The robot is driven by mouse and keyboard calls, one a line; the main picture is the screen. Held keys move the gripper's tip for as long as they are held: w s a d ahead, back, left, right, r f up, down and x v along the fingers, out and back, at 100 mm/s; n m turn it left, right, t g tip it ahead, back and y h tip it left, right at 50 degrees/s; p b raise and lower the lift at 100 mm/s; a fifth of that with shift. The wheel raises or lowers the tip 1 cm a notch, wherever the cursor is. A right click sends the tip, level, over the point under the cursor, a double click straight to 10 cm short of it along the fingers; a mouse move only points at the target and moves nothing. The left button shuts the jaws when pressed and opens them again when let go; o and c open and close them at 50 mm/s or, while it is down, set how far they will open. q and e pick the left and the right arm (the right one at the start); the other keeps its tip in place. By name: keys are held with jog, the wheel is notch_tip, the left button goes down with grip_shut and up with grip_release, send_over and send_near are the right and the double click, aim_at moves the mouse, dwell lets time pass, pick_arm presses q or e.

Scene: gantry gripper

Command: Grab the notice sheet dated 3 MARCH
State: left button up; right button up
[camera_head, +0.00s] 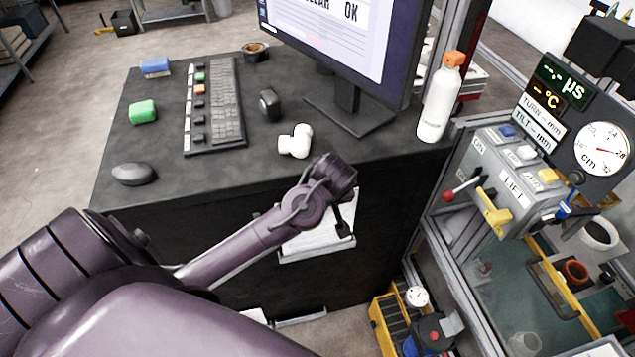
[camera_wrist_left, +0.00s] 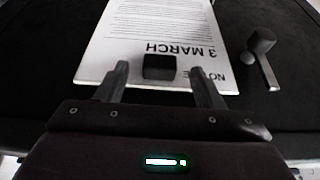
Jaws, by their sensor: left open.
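The notice sheet (camera_wrist_left: 160,28) is a white printed page, upside down in the wrist view, with a heading cut short by a finger and "3 MARCH" in bold. A small dark block (camera_wrist_left: 159,67) lies over its heading end. In the head view the sheet (camera_head: 312,240) shows at the dark side of the desk, partly covered by my left arm. My left gripper (camera_wrist_left: 160,72) is open, its two fingers apart on either side of the dark block and overlapping the sheet's heading end. In the head view the left gripper (camera_head: 344,218) is small and dark against the sheet. My right gripper is not in view.
The desk (camera_head: 180,190) carries a keyboard (camera_head: 215,105), a mouse (camera_head: 134,173), a monitor (camera_head: 345,45) and a white bottle (camera_head: 440,100). A dark knobbed piece (camera_wrist_left: 263,58) stands beside the sheet. A lift control panel (camera_head: 510,165) is at the right, a yellow crate (camera_head: 385,325) below.

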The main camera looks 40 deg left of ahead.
pick_arm(q)
jog(key=shift+x, duration=1.2)
grip_shut()
jog(key=shift+w+r, duration=0.1)
jog(key=shift+r, duration=0.05)
